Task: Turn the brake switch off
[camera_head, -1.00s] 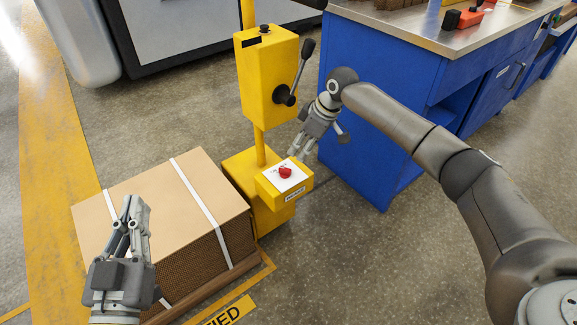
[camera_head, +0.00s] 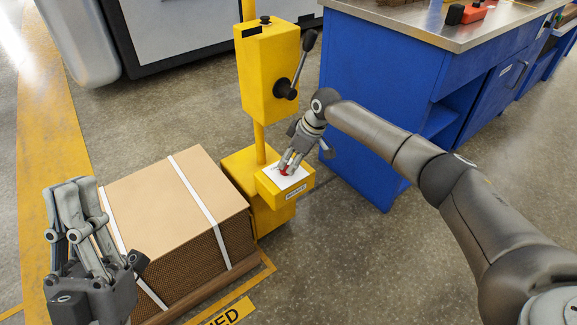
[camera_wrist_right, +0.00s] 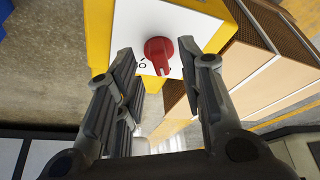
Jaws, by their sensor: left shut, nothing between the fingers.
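The red rotary brake switch (camera_wrist_right: 158,52) sits on a white plate (camera_wrist_right: 206,22) on a yellow box. In the right wrist view its pointer faces down, with small marks at its lower left. My right gripper (camera_wrist_right: 157,55) is open, with fingers on either side of the switch and gaps visible on both sides. In the head view the right gripper (camera_head: 288,167) covers most of the red switch (camera_head: 282,173). Whether it touches the plate is unclear. My left gripper (camera_head: 72,186) is shut and empty at the lower left, left of the cardboard stack.
A yellow post box (camera_head: 266,75) with a black lever (camera_head: 303,55) stands just behind the switch box (camera_head: 292,200). A strapped cardboard stack (camera_head: 165,205) lies to the left. A blue workbench (camera_head: 375,95) stands at right. The floor in front is clear.

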